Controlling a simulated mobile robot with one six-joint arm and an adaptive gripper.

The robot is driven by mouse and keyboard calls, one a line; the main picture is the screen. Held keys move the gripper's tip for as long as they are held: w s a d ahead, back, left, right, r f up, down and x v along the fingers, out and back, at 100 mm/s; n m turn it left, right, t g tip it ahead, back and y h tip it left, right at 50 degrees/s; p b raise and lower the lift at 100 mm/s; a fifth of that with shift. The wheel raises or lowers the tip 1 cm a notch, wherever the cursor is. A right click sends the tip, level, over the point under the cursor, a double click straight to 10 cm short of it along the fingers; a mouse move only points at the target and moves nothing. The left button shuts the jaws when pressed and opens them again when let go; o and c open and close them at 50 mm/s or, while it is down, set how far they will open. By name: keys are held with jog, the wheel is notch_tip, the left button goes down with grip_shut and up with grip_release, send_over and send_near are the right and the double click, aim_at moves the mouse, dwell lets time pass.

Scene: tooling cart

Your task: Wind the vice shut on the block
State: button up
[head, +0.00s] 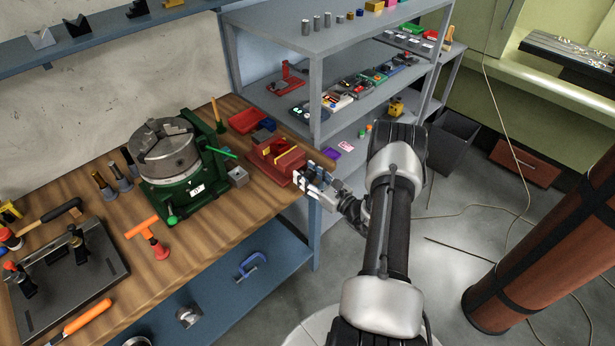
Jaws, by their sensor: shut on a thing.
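The red vice (268,162) sits at the right end of the wooden bench, near its edge. A thin yellow piece (286,153) shows across its top between the red parts; it looks like the block, but I cannot tell how tightly the jaws close on it. My gripper (305,179) is at the near right end of the vice, reached in from the right. Its fingers are shut on the vice handle, which they mostly hide.
A green rotary table with a grey chuck (165,150) stands left of the vice, with a small grey block (238,176) between them. A red bin (247,121) is behind. Grey shelves (318,95) rise close behind the vice. The floor to the right is mostly open.

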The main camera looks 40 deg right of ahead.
jog(key=m+b, duration=0.1)
jog(key=m, duration=0.4)
jog(key=shift+d, duration=0.15)
jog(key=shift+m, duration=0.4)
jog(key=o, duration=1.1)
jog(key=shift+s+d, duration=0.15)
jog(key=shift+s, duration=1.85)
jog(key=shift+s+d, duration=0.15)
jog(key=shift+s, duration=1.85)
jog(key=shift+s+d, duration=0.15)
jog(key=shift+s, duration=1.85)
